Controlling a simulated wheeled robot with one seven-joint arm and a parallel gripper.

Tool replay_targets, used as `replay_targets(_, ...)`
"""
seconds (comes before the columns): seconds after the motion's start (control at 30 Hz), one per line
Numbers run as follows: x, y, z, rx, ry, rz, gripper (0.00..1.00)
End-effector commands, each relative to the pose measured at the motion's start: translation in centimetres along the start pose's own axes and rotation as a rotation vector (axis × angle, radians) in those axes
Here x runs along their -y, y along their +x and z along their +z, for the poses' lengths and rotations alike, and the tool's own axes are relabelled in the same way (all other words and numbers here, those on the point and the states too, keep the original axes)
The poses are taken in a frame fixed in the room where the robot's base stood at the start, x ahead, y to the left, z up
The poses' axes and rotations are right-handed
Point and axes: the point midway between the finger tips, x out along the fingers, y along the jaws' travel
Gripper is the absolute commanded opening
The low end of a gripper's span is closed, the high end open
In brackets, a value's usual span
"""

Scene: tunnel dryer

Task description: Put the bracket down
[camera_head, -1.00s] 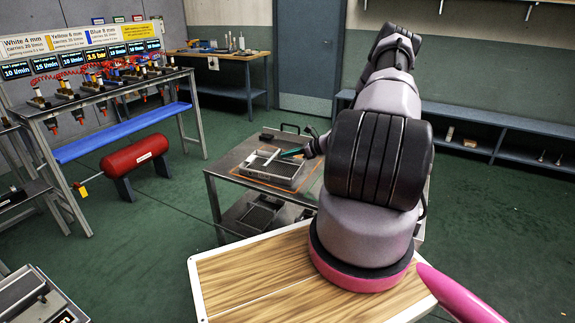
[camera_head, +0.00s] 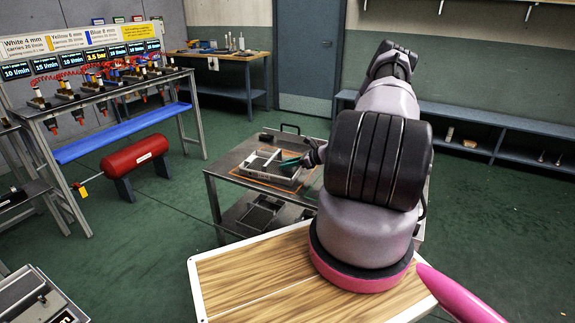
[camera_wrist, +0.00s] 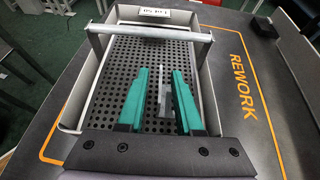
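The bracket (camera_wrist: 165,101) is a small grey metal piece, seen in the wrist view over the perforated floor of a grey tray (camera_wrist: 214,77). My gripper (camera_wrist: 161,72) has two green fingers, one on each side of the bracket, with gaps showing between them and the metal. The fingers look open. I cannot tell for sure whether the bracket rests fully on the tray floor. In the head view my gripper (camera_head: 291,162) is low at the tray (camera_head: 287,183), and the bracket is too small to make out.
The tray has a crossbar (camera_wrist: 150,34) and a label (camera_wrist: 155,13). It stands inside an orange outline marked REWORK (camera_wrist: 238,85) on a dark trolley top (camera_head: 228,163). A small dark block (camera_wrist: 263,27) lies beyond the line. A wooden-topped surface (camera_head: 250,280) is nearer.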

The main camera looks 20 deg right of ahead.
Motion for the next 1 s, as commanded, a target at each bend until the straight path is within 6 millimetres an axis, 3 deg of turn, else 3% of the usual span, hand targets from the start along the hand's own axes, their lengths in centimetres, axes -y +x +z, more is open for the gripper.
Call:
replay_targets(0.17,0.0,-0.4,0.3,-0.001,-0.001,-0.001,0.35)
replay_targets(0.27,0.1,-1.7,0.3,-0.001,-0.001,-0.002,0.35)
replay_targets(0.7,0.1,-10.4,0.3,-0.001,-0.001,-0.002,0.35)
replay_targets(1.0,0.0,-12.2,0.3,-0.001,-0.002,0.001,0.35)
